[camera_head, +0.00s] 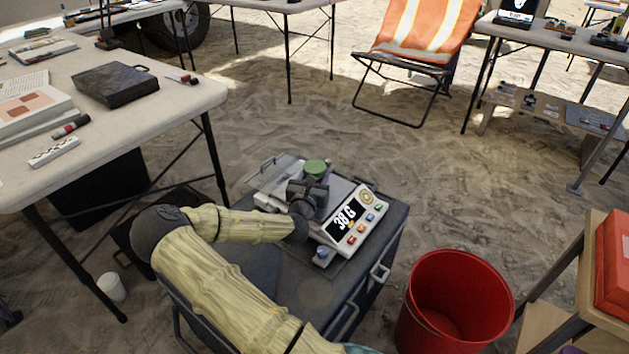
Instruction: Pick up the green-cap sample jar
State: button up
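The green-cap sample jar (316,168) is at the top of the dark case, by the scale. Only its round green cap shows clearly; my gripper and wrist hide its body. My dark gripper (311,188) is right at the jar, just in front of and below the cap in the picture. The fingertips are too small and too covered to tell whether they are open or shut on the jar. I cannot tell whether the jar rests on the scale or is lifted. The scale's panel (357,216) has a lit display and coloured buttons.
A small blue-topped item (322,257) sits on the dark case (372,270) near my arm. A red bucket (460,300) stands to the right, beside a wooden shelf with a red box (614,265). A table (190,98) stands left.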

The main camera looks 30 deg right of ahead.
jog(key=c, duration=0.3)
jog(key=shift+r, duration=0.1)
notch_tip(320, 180, up, 10)
jog(key=p, duration=0.4)
jog(key=shift+p, duration=0.35)
